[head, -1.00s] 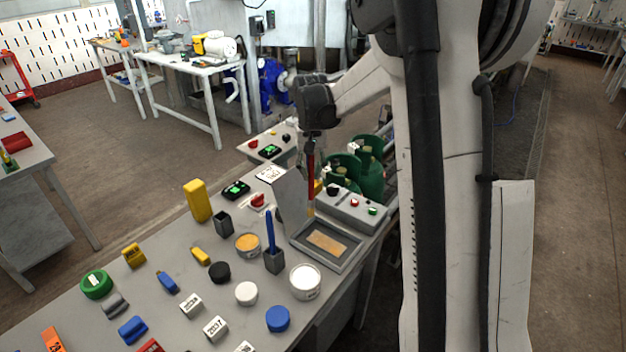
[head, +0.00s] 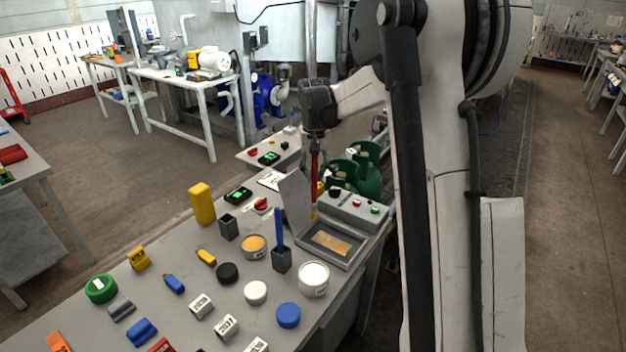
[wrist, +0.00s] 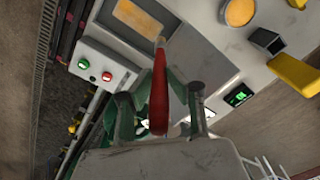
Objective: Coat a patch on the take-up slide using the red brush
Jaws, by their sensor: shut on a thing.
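My gripper (head: 317,140) is shut on the red brush (head: 315,172), which hangs upright, bristles down. The wrist view shows the red handle (wrist: 158,100) between the two fingers (wrist: 160,103). The pale bristle tip (head: 314,214) is by the open grey tray (head: 350,262), near its raised lid (head: 294,205); I cannot tell whether it touches anything. A tan patch (head: 332,243) lies on the tray floor and also shows in the wrist view (wrist: 138,20). I cannot tell for certain which part is the take-up slide.
A can with orange-yellow content (head: 254,246), a white can (head: 313,279) and a blue brush in a dark holder (head: 281,261) stand left of the tray. A button panel (head: 358,206) is behind it. Several small blocks and discs cover the table's left; green cylinders (head: 368,175) stand beyond.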

